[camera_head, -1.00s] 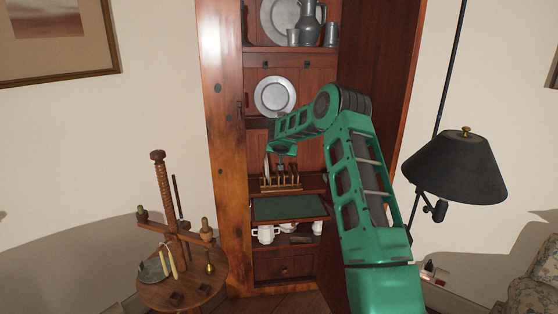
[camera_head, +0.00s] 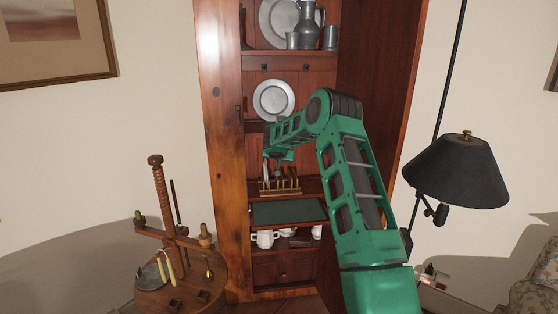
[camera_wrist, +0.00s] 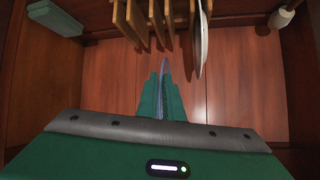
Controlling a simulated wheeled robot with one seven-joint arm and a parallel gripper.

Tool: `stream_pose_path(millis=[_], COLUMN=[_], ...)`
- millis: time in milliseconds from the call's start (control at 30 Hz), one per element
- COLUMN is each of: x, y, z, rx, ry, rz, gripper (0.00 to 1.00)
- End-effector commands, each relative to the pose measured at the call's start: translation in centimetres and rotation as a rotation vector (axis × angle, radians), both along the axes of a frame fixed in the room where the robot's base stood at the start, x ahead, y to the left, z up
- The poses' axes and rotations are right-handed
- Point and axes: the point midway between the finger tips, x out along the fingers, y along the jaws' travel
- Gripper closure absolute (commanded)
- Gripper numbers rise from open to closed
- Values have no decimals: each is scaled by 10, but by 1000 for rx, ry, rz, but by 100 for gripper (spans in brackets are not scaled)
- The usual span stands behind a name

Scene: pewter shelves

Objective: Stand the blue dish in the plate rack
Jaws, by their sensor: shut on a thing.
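The plate rack (camera_head: 281,187) stands on the cupboard shelf with its wooden slats upright; its slats (camera_wrist: 150,18) show at the top of the wrist view. My gripper (camera_wrist: 161,92) is shut on the blue dish (camera_wrist: 163,74), which shows edge-on as a thin blue strip between the fingers, close to the slat ends. I cannot tell whether the dish touches the rack. In the head view my gripper (camera_head: 278,167) is above the rack, and the blue dish is too small to make out. A white plate (camera_wrist: 201,48) stands on edge at the rack's right side in the wrist view.
A green-topped board (camera_head: 288,212) lies in front of the rack, with white mugs (camera_head: 265,239) below. A pewter plate (camera_head: 273,100) stands on the shelf above. The cupboard's wooden side (camera_head: 220,150) bounds the left. A lamp (camera_head: 460,172) stands at right.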

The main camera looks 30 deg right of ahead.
Motion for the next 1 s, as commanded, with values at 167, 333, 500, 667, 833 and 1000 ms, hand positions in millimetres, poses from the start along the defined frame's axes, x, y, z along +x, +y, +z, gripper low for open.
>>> stream_pose_path(millis=[167, 333, 500, 667, 833, 1000], x=[0, 0, 0, 0, 0, 0], y=[0, 0, -1, -1, -1, -1], z=[-15, -29, -41, -44, -44, -44], rx=[-1, -1, -1, -2, -2, -1], ry=[0, -1, 0, -1, -1, -2], rz=[0, 0, -1, -1, -1, -2], gripper=[100, 100, 100, 100, 100, 100])
